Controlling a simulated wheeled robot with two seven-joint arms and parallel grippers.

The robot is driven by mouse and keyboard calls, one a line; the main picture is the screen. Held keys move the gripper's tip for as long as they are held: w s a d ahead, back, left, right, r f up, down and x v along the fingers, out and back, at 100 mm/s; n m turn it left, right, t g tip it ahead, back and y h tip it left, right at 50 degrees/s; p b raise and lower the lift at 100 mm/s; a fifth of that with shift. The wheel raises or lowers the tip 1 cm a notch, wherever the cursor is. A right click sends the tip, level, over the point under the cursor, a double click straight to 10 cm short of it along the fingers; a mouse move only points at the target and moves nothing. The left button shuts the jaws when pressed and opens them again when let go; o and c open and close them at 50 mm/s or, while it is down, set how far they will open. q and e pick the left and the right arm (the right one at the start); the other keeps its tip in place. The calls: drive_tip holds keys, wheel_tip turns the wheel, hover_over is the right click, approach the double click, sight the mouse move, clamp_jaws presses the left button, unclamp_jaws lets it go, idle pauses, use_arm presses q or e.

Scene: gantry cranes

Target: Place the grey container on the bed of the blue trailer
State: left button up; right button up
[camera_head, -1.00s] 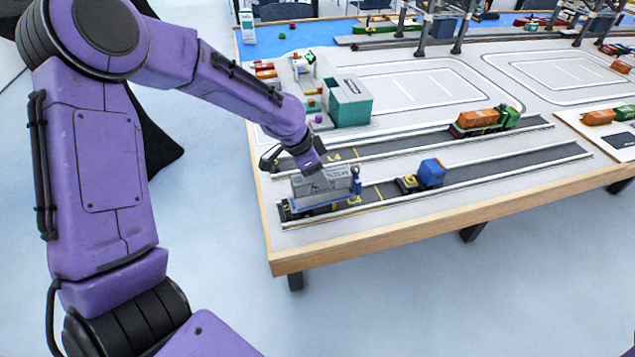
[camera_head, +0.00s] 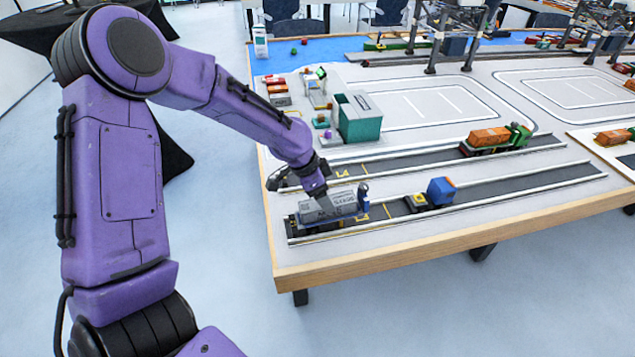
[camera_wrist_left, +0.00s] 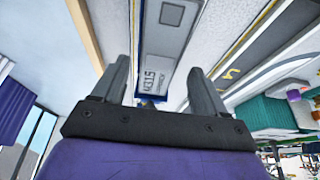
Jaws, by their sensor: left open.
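The grey container (camera_head: 338,204) lies at the left end of the near dark lane, on the blue trailer behind the small blue cab (camera_head: 363,191). In the left wrist view the container (camera_wrist_left: 160,45) runs lengthwise between my fingers, with blue trailer edges showing beside and below it. My left gripper (camera_head: 321,203) is at the container's left part; it also shows in the left wrist view (camera_wrist_left: 158,68). Its fingers are spread apart, with a gap on both sides of the container. Most of the trailer bed is hidden under the container. My right gripper is not in view.
A small vehicle with a blue box (camera_head: 440,190) stands further right on the same lane. A green truck with an orange container (camera_head: 490,138) is on the lane behind. A teal bin (camera_head: 360,122) stands behind the lanes. The table's wooden edge (camera_head: 400,249) is in front.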

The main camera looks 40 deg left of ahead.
use_arm(q)
drive_tip(key=v, duration=1)
